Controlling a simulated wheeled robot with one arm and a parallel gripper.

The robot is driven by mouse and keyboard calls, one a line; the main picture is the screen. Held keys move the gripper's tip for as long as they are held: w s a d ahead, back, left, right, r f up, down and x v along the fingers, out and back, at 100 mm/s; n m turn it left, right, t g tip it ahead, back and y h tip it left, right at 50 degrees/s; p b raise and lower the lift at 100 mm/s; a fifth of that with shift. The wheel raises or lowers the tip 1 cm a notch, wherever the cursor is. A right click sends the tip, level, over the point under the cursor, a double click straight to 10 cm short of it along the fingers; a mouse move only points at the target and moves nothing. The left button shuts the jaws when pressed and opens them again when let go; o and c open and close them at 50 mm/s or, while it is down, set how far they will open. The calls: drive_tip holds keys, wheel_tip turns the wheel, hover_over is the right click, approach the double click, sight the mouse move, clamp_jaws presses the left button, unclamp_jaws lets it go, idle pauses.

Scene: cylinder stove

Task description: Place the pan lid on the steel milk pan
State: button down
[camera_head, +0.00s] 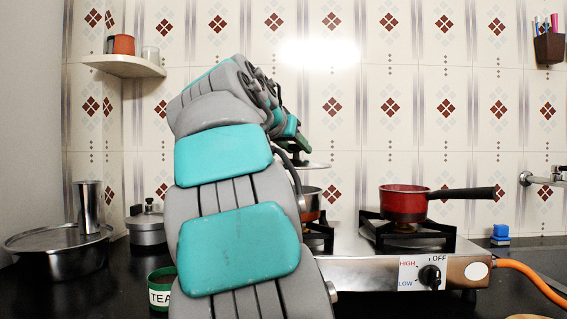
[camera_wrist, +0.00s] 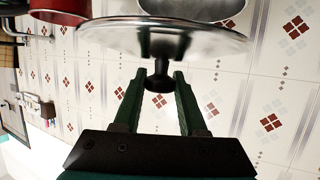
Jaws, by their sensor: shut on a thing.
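The pan lid (camera_wrist: 160,38) is a shiny steel disc with a dark knob (camera_wrist: 158,76). My gripper (camera_wrist: 160,82) is shut on this knob, with one green finger on each side of it. In the head view the lid (camera_head: 316,166) is a thin, roughly level disc, partly hidden by my arm. The steel milk pan (camera_head: 311,204) sits on the left burner, below the lid and apart from it. My arm hides its left part. A grey metal vessel, probably this pan (camera_wrist: 195,10), shows beyond the lid in the wrist view.
A red saucepan (camera_head: 403,204) stands on the right burner, its black handle pointing right. The stove (camera_head: 370,272) has a front knob and an orange hose. A large steel pot (camera_head: 55,258), a small lidded pot (camera_head: 147,231) and a green tea tin (camera_head: 161,286) stand left.

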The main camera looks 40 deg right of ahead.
drive_tip(key=w+d, duration=0.3)
drive_tip(key=w+d+p, duration=0.1)
drive_tip(key=w, duration=0.1)
drive_tip(key=shift+w+d+f, duration=0.15)
drive_tip(key=shift+w+f, duration=0.1)
drive_tip(key=shift+f, duration=0.1)
drive_tip(key=shift+s+f, duration=0.1)
drive_tip(key=shift+f, duration=1.65)
drive_tip(key=shift+f, duration=0.1)
drive_tip(key=shift+f+b, duration=0.35)
drive_tip(key=shift+b, duration=0.25)
drive_tip(key=shift+f, duration=0.2)
drive_tip(key=shift+c, duration=2.3)
unclamp_jaws()
drive_tip(key=shift+r, duration=0.1)
